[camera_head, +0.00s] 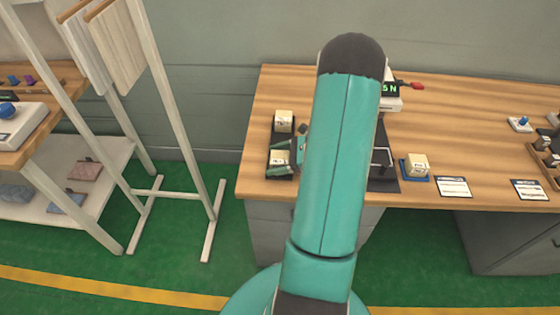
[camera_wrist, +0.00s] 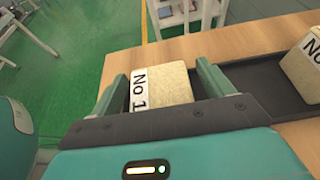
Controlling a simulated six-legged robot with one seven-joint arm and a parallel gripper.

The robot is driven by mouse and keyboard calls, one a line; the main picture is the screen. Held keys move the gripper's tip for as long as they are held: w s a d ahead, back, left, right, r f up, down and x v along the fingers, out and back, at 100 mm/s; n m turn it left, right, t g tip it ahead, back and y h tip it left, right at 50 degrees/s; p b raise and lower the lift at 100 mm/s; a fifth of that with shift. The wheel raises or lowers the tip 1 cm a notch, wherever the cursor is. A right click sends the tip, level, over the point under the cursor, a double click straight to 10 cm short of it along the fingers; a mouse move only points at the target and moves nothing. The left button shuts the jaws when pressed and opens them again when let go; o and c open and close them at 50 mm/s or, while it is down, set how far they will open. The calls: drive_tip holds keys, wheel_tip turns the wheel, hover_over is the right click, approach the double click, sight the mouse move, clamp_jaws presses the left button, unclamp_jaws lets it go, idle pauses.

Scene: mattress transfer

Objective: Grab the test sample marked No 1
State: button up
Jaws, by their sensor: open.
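The test sample marked No 1 (camera_wrist: 165,85) is a cream block with a white label in the wrist view. It stands between the two fingers of my open gripper (camera_wrist: 162,82), with its lower part hidden by the gripper body. In the head view the sample (camera_head: 278,157) sits at the near end of a dark tray (camera_head: 270,141), and my gripper (camera_head: 281,159) is around it. I cannot tell whether either finger touches it.
A second cream block (camera_head: 284,121) stands on the tray's far end; its label reads "No" in the wrist view (camera_wrist: 303,65), number cut off. A block on a blue base (camera_head: 417,166) and cards (camera_head: 453,187) lie right on the wooden table (camera_head: 455,120). My arm hides the middle.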

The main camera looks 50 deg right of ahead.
drive_tip(key=c, duration=1.1)
drive_tip(key=shift+o, duration=0.2)
